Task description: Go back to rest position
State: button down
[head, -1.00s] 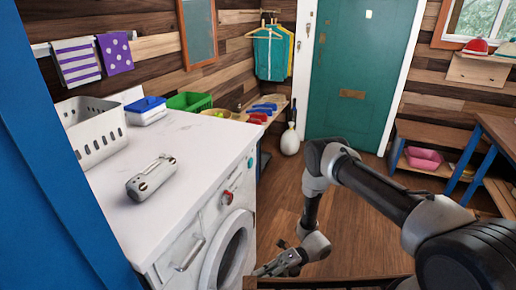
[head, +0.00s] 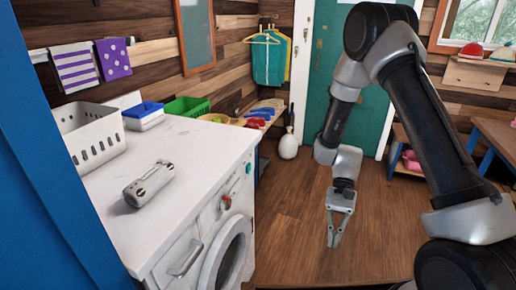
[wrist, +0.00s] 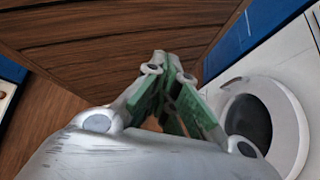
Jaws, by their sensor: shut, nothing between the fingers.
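My gripper (head: 335,240) hangs over the wooden floor in the head view, right of the washing machine, with its fingers pointing down. The fingers come together at the tips with nothing between them. In the wrist view my gripper (wrist: 165,62) shows green finger pads meeting at the far end. My arm rises high at the right of the head view and bends down to the gripper, in front of the green door.
The washing machine (head: 228,215) carries a grey device (head: 149,184), a white basket (head: 92,138), a blue-lidded box (head: 144,116) and a green basket (head: 187,107). A white vase (head: 288,146) stands on the floor. A bench (head: 495,138) is at right. The middle floor is clear.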

jog(key=d+r+n+t+h, duration=0.1)
jog(key=d+r+n+t, duration=0.2)
jog(key=d+r, duration=0.35)
jog(key=d+r+n+t+h, duration=0.2)
jog(key=d+r+t, duration=0.1)
jog(key=r, duration=0.7)
jog(key=s+d+r+t, duration=0.3)
jog(key=r+t, duration=0.1)
jog(key=r, duration=0.3)
jog(key=s+d+r+t, duration=0.3)
jog(key=s+r+t, duration=0.1)
jog(key=r, duration=0.4)
jog(key=shift+r+n+h, duration=0.15)
jog(key=shift+n+h, duration=0.15)
